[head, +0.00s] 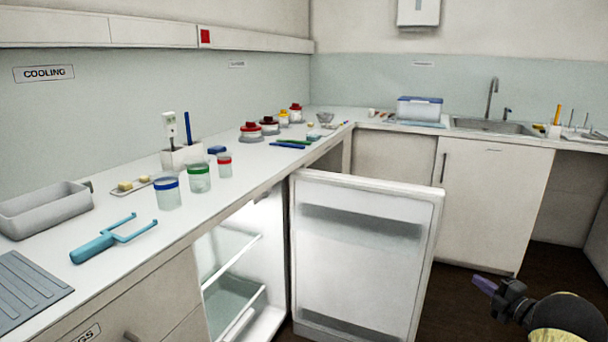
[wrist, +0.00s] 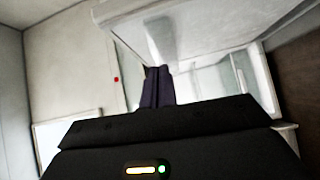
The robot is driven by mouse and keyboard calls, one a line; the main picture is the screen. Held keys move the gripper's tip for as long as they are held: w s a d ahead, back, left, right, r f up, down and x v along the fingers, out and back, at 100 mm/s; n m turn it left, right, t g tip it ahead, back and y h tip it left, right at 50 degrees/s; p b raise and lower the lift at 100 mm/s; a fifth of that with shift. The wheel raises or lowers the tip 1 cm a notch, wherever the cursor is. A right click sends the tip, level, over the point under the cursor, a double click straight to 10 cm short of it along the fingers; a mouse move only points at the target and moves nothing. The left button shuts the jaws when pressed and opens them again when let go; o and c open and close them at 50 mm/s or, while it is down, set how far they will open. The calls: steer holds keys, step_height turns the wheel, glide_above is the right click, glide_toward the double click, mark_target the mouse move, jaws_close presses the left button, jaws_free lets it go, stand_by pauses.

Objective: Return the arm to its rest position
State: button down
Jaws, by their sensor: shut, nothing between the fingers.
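My gripper (head: 484,285) is at the lower right of the head view, held out in front of the dark floor. Its purple fingers are together with nothing between them. The fingers also show in the wrist view (wrist: 157,87), dark purple and closed, with the dark gripper body below them. In the head view the gripper is to the right of the open fridge door (head: 369,255), apart from it in the picture. The rest of my arm is mostly cut off by the picture's edge.
The fridge under the counter (head: 235,270) stands open, its door swung out into the floor space. The counter (head: 135,225) carries several jars, a blue two-pronged tool (head: 108,240) and a grey tray (head: 45,210). A white cabinet (head: 490,205) stands behind my gripper. Dark floor shows around it.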

steer(key=w+a+r+m+h, duration=0.4)
steer(key=a+r+m+h, duration=0.1)
steer(key=a+m, duration=0.15)
steer(key=s+a+m+g+h, duration=0.3)
steer(key=a+m, duration=0.3)
steer(key=a, duration=0.1)
steer(key=s+a+f+m+g, duration=0.25)
steer(key=s+a, duration=0.45)
steer(key=s, duration=0.4)
steer(key=s+a+f+m+g, duration=0.1)
steer(key=s+a+m+g, duration=0.3)
steer(key=s+a, duration=0.45)
steer(key=s+a+f+m+g, duration=0.1)
steer(key=s+a+m+g, duration=0.4)
steer(key=s, duration=0.7)
step_height(320, 180, up, 38)
steer(key=n+p, duration=0.1)
steer(key=p, duration=3.7)
steer(key=shift+s+a+f+n+t+y, duration=0.2)
steer(key=shift+s+a+n+t+y, duration=0.05)
steer(key=shift+a+n+t+y, duration=0.2)
